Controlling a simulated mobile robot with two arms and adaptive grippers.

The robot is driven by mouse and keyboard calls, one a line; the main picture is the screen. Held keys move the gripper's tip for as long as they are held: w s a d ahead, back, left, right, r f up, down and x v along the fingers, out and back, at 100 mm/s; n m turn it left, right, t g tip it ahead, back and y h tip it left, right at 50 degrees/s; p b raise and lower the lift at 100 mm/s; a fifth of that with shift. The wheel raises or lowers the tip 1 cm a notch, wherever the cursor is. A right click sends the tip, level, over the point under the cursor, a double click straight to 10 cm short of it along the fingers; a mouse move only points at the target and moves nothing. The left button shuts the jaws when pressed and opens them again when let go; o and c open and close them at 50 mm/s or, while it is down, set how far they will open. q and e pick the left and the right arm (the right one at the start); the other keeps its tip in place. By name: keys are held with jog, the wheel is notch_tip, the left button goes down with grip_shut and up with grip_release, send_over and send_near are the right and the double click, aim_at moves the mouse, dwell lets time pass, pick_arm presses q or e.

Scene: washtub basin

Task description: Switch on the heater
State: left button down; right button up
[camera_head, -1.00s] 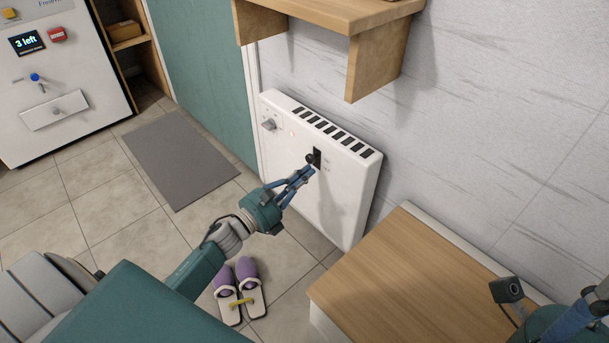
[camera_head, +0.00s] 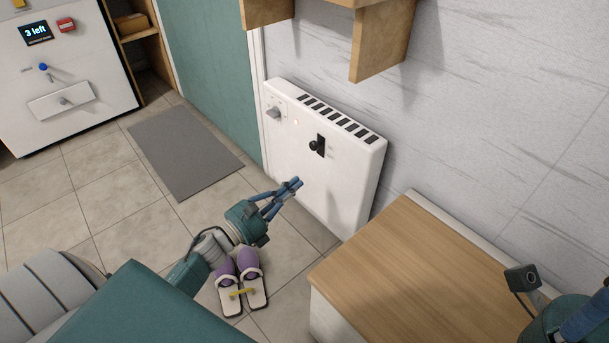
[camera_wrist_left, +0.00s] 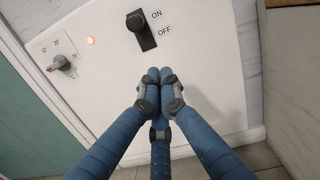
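The white heater (camera_head: 335,190) stands against the wall, with dark vents along its top. Its black switch (camera_head: 320,146) has a round knob that sticks out; in the left wrist view the switch (camera_wrist_left: 148,40) has its knob at the upper end, beside ON, with OFF lower. A small light (camera_wrist_left: 90,40) glows red on the heater. My left gripper (camera_head: 297,184) is below the switch, apart from it and empty; the left wrist view shows its fingertips (camera_wrist_left: 153,78) together. My right gripper (camera_head: 588,316) is only partly in view at lower right.
A grey dial (camera_head: 273,112) is on the heater's upper left. A wooden cabinet (camera_head: 410,250) stands at right, and a wooden shelf (camera_head: 382,45) overhangs above. Purple slippers (camera_head: 240,283) lie on the floor below my left gripper. A grey mat (camera_head: 183,150) lies at left.

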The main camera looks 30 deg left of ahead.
pick_arm(q)
jog(key=shift+p+v, duration=0.35)
jog(key=shift+v, duration=1.85)
jog(key=shift+f, duration=0.1)
